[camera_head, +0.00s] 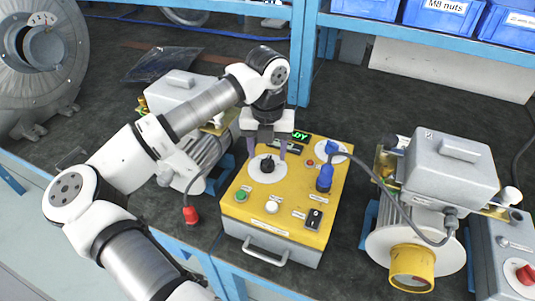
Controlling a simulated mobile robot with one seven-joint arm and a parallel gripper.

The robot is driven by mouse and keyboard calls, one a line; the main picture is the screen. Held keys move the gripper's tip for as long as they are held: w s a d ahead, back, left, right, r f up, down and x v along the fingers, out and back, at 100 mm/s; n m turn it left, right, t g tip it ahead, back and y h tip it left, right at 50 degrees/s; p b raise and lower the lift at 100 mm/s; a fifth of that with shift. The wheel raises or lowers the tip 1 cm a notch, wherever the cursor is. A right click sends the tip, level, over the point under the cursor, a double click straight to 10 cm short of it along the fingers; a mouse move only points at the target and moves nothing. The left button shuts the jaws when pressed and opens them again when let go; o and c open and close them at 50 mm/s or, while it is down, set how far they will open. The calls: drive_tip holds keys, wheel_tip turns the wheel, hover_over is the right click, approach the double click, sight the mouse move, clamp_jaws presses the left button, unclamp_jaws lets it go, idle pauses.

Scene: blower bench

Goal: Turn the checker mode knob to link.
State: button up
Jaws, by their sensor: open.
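The yellow-topped checker box (256,207) stands on the bench in the middle of the view. A black mode knob (267,165) sits on a white round dial (266,177) at the panel's upper left. My gripper (267,155) points down over the knob, with one finger to each side of it. The fingers are apart; I cannot tell whether they touch the knob. The knob's pointer direction and the dial's labels are too small to read. A green-lit display (300,137) is partly hidden behind my gripper, with "DY" showing.
The panel also has a green button (241,196), a white button (272,207), a black rocker switch (314,218) and a blue plug (325,178) with a cable running right. A grey blower motor (450,165) stands right; another motor (180,92) stands left, partly behind my arm.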

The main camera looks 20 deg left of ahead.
sight(267, 159)
drive_tip(key=shift+f, duration=1.6)
drive_tip(key=c, duration=1)
